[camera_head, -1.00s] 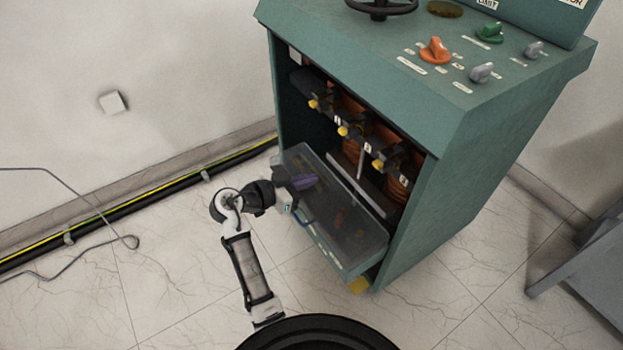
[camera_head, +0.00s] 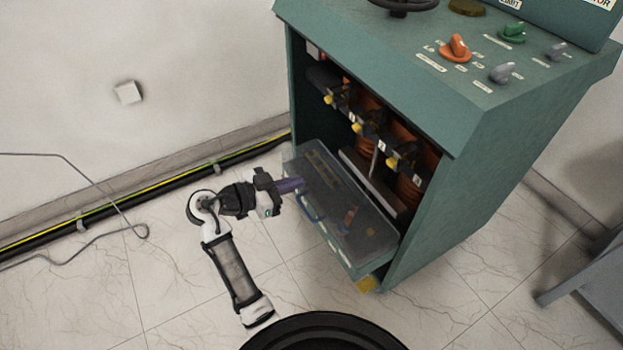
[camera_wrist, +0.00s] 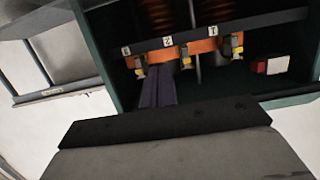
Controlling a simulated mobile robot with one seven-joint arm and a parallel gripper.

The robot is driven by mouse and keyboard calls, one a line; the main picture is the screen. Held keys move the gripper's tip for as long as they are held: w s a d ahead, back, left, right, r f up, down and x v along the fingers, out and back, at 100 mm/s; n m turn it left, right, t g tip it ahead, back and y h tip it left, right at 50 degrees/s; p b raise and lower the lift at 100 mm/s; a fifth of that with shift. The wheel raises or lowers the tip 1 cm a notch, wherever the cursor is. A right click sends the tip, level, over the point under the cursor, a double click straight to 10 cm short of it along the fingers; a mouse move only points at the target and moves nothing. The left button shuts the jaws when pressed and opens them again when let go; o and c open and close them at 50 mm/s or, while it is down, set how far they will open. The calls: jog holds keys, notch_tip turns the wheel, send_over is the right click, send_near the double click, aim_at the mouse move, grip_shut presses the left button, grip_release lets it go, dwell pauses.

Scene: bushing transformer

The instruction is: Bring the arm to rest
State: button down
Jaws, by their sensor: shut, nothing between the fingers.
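My gripper (camera_head: 291,186) has purple fingers and is shut and empty. In the head view it is at the left part of the lowered clear front panel (camera_head: 362,241) of the green cabinet (camera_head: 462,185); I cannot tell whether it touches the panel. My arm bends up from the floor side at lower left. In the wrist view the purple fingers (camera_wrist: 158,90) point toward the open cabinet front, below the row of numbered terminals.
Inside the cabinet are orange coils (camera_head: 411,188) and yellow-tipped terminals (camera_head: 393,163). Knobs, including an orange one (camera_head: 458,47), sit on top. A black-yellow cable (camera_head: 120,203) runs along the wall. A grey table (camera_head: 590,275) stands at right.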

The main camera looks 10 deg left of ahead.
jog(key=v, duration=0.6)
jog(key=shift+s+a, duration=0.25)
